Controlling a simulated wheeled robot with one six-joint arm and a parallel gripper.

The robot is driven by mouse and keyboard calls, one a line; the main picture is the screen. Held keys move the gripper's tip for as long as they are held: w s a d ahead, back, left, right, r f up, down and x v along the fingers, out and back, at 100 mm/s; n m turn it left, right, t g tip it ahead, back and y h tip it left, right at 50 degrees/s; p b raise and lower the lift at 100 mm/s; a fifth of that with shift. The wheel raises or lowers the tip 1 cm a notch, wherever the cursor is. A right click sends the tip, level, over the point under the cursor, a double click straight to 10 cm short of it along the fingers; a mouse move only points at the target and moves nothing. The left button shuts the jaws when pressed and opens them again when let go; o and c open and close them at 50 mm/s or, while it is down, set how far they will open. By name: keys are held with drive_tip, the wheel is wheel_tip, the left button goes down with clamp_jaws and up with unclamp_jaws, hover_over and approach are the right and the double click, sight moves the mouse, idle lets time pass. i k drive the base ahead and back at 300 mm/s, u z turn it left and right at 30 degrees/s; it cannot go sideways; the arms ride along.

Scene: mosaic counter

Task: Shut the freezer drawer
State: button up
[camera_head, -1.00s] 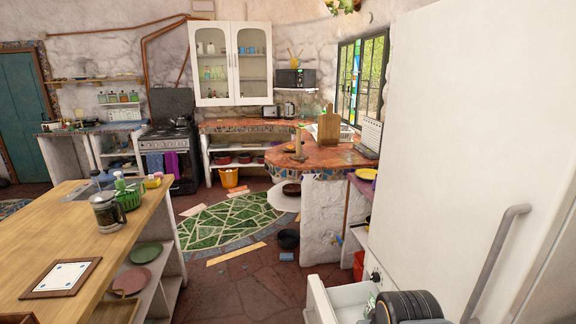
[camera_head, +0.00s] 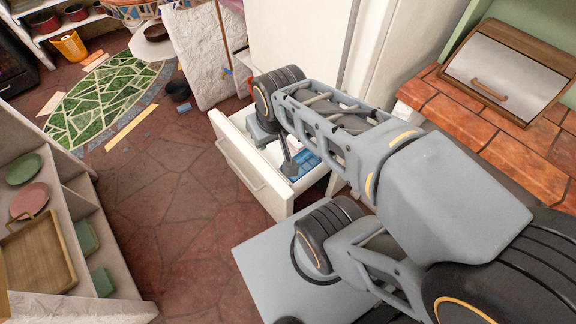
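The white freezer drawer (camera_head: 262,178) stands pulled out from the bottom of the white fridge-freezer (camera_head: 298,48). Its front panel faces the lower left, with a pale handle on it. Blue items (camera_head: 307,162) lie inside the drawer. My arm reaches over the drawer from the right, and my gripper (camera_head: 289,168) points down over or into it, close to the blue items. The arm hides part of the drawer and its right side. Whether the gripper touches anything, and whether its fingers are apart, I cannot tell.
A brick-topped counter (camera_head: 500,120) is at the right. The stone floor left of the drawer is clear.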

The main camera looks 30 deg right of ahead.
sight(260, 170)
drive_tip(key=u, duration=0.4)
drive_tip(key=k, duration=0.55)
drive_tip(key=u, duration=1.05)
drive_tip(key=i, duration=1.15)
drive_tip(key=z, duration=0.5)
